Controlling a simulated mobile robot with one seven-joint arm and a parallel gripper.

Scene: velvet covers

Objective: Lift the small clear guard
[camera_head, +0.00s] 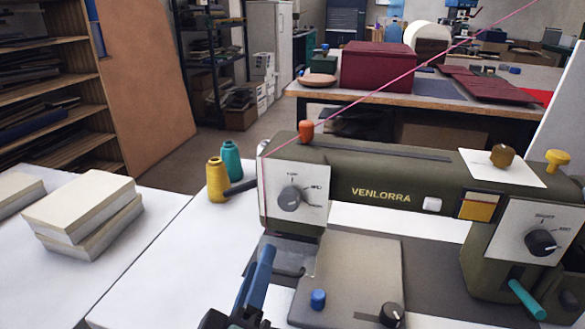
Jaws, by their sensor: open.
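The olive sewing machine (375,190), marked VENLORRA, stands on the white table. The small clear guard (303,262) appears as a see-through piece below the left end of the machine's head, above the grey bed. Its edges are faint, and I cannot tell its full outline. My gripper (257,275), with blue fingers and a dark body, reaches up from the bottom edge, just left of and close to the guard. It is open, with nothing visible between the fingers. I cannot tell whether it touches the guard.
A dial plate (296,190) sits above the guard. A blue knob (318,299) and a black knob (391,314) stand on the bed. Yellow (217,181) and teal (231,160) thread cones stand behind left. A book stack (82,210) lies left; white tabletop between is clear. A pink thread crosses above.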

